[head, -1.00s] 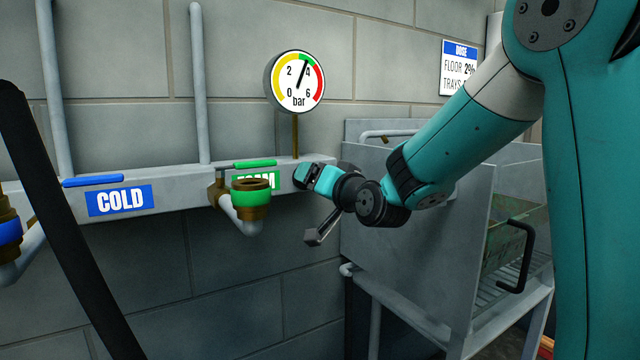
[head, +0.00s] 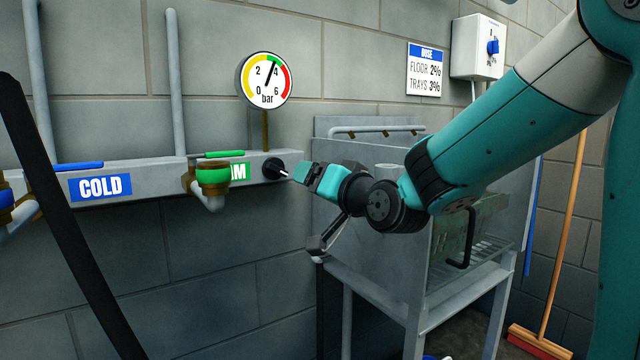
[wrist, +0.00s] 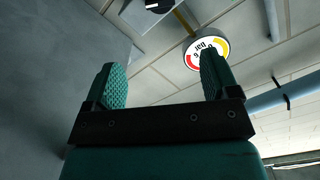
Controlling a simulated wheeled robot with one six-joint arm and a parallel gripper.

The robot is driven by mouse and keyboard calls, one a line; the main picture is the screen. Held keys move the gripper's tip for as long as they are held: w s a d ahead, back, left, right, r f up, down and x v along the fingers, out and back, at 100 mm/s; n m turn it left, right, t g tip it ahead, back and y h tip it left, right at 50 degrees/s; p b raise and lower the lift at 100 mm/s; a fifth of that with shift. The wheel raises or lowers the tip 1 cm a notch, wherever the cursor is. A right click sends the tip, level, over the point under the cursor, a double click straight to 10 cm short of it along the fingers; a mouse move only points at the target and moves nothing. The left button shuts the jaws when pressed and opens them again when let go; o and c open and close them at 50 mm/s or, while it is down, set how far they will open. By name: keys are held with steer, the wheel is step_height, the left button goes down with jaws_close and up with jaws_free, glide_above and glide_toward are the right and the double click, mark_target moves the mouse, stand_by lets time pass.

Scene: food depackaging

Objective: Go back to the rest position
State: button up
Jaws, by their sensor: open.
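My gripper (head: 300,174) is in front of the grey pipe rail in the head view, just right of a black knob (head: 272,168) at the rail's right end. In the wrist view its two textured teal fingers (wrist: 160,78) are apart with nothing between them. The knob (wrist: 158,5) shows at the top edge of the wrist view, beyond the fingers and apart from them. My arm reaches in from the upper right, over the front of the grey metal sink unit (head: 375,255).
The rail (head: 150,180) carries a COLD label (head: 100,186), a green-banded valve outlet (head: 212,178) and a green lever. A pressure gauge (head: 265,80) stands above, its needle near 4. A dosing sign (head: 425,70), a white box (head: 478,47) and a broom (head: 565,230) are at the right.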

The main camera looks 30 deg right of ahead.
steer(key=shift+a, duration=0.1)
steer(key=s+a+f+n+g+y, duration=0.2)
steer(key=s+a+f+n+g, duration=0.1)
steer(key=s+a+f+g, duration=0.3)
steer(key=s+a+f+n+g+y, duration=0.3)
steer(key=s+a+n+g, duration=0.15)
steer(key=a, duration=0.35)
steer(key=s+a+f+n+g+h, duration=0.1)
steer(key=s+f+n+g, duration=0.15)
steer(key=s, duration=0.45)
steer(key=s+a+f+n+g, duration=0.2)
steer(key=s+g, duration=0.2)
steer(key=s, duration=0.4)
step_height(320, 180, up, 27)
steer(key=s+g+p, duration=0.1)
steer(key=p, duration=2.6)
steer(key=shift+s+d+n+h+p, duration=0.2)
steer(key=shift+d+n+h+p, duration=0.1)
steer(key=shift+h, duration=0.1)
